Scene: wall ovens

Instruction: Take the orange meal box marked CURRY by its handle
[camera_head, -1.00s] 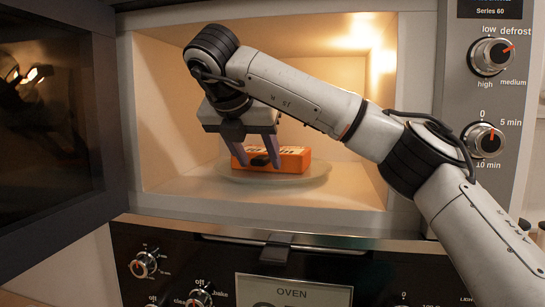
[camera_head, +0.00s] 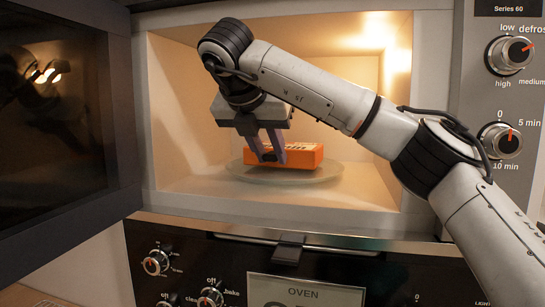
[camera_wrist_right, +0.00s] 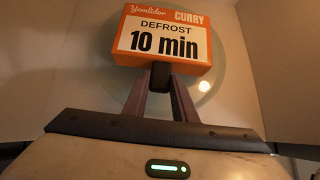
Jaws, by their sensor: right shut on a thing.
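The orange meal box (camera_head: 306,156) lies on the round plate (camera_head: 240,173) inside the open microwave. In the right wrist view the box (camera_wrist_right: 160,35) shows its label with CURRY, DEFROST and 10 min. My right gripper (camera_head: 268,160) reaches in from the right and is in front of the box. Its two fingers are shut on the dark handle (camera_wrist_right: 160,76) at the near side of the box. My left gripper is not in view.
The microwave door (camera_head: 60,110) stands open at the left. The control panel with two knobs (camera_head: 508,55) is at the right. Side walls and a ceiling surround my arm. An oven front (camera_head: 180,260) with knobs is below.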

